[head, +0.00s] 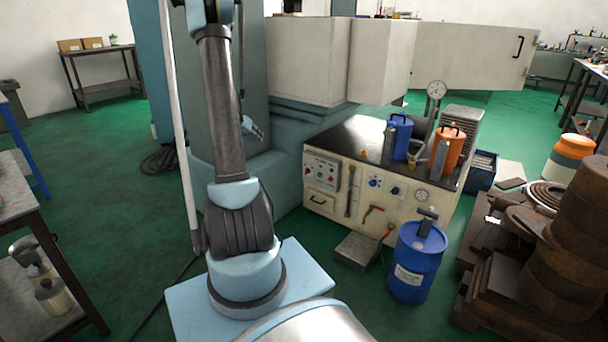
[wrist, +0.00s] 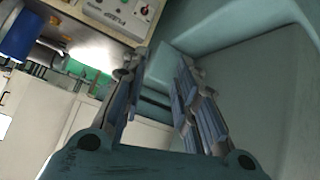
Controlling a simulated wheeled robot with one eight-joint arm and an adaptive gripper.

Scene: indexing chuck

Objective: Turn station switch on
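The cream station cabinet (head: 330,208) stands right of my arm in the head view. A light control panel (head: 322,174) on its left front carries red and green buttons or knobs; the individual switches are too small to tell apart. The same panel (wrist: 118,14) shows at the top of the wrist view, tilted, with a red knob (wrist: 143,11) near its right end. My gripper (wrist: 158,72) is open and empty, its two fingers apart, below the panel in that picture. In the head view my gripper (head: 254,131) is left of the panel, apart from it and partly hidden behind my arm.
A teal machine body (head: 275,180) lies close beside my gripper. The cabinet's dark top holds a blue can (head: 399,136) and an orange can (head: 449,147). A blue drum (head: 417,262) and a grey step (head: 356,250) stand in front. Green floor (head: 110,230) is clear at left.

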